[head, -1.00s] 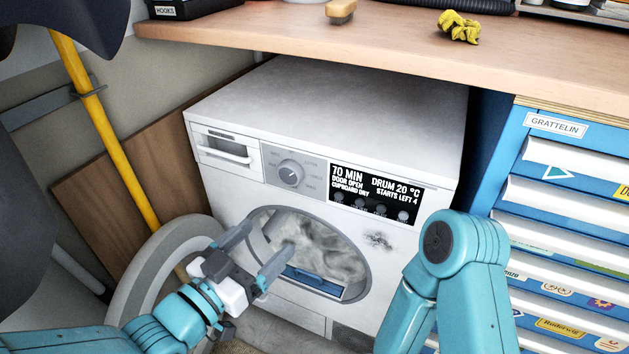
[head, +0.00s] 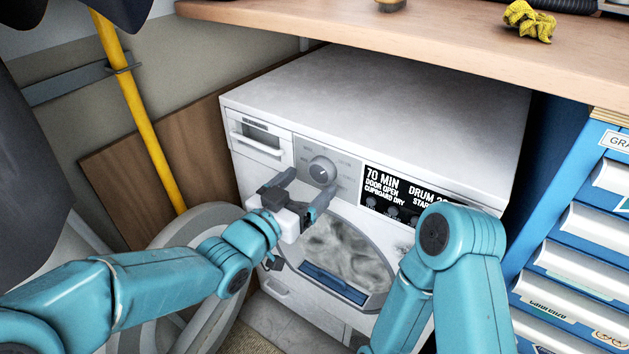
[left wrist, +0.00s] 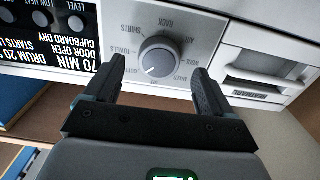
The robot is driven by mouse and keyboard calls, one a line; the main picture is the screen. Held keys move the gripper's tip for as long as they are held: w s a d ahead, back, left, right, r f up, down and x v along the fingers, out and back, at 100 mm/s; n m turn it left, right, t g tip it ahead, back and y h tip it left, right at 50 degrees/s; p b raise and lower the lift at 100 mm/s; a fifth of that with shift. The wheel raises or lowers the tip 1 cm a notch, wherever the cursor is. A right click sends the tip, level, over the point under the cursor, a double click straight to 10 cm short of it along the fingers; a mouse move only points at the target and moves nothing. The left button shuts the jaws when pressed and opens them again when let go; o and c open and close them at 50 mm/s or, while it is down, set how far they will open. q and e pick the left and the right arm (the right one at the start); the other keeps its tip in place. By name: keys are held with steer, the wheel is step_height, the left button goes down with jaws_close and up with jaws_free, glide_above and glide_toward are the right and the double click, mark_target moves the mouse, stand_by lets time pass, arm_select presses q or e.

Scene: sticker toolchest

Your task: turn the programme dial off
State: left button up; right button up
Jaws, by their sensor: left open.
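The programme dial (head: 322,170) is a round grey knob on the white dryer's (head: 400,105) front panel, left of the black display. In the left wrist view the dial (left wrist: 160,60) shows a pale pointer mark toward its lower left, with words around it such as shirts and towels. My left gripper (head: 306,190) is open just below the dial. In the left wrist view its two fingertips (left wrist: 160,72) lie either side of the dial's lower part in the picture; I cannot tell whether they touch it. My right gripper is not in view.
The black display (head: 400,195) reads door open, 70 min. The dryer door (head: 185,235) stands open at the left, grey laundry (head: 335,245) in the drum. A wooden worktop (head: 450,40) overhangs above. A blue drawer chest (head: 575,170) stands right.

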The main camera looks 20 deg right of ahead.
mark_target(322, 171)
arm_select(q)
steer(key=shift+x, duration=1.45)
steer(key=c, duration=1.1)
steer(key=shift+o, duration=0.2)
steer(key=shift+n, duration=0.3)
steer(key=n+p, duration=0.1)
steer(key=n, duration=0.3)
steer(key=shift+s, duration=0.1)
steer(key=shift+n+p, duration=0.7)
steer(key=shift+n, duration=1.3)
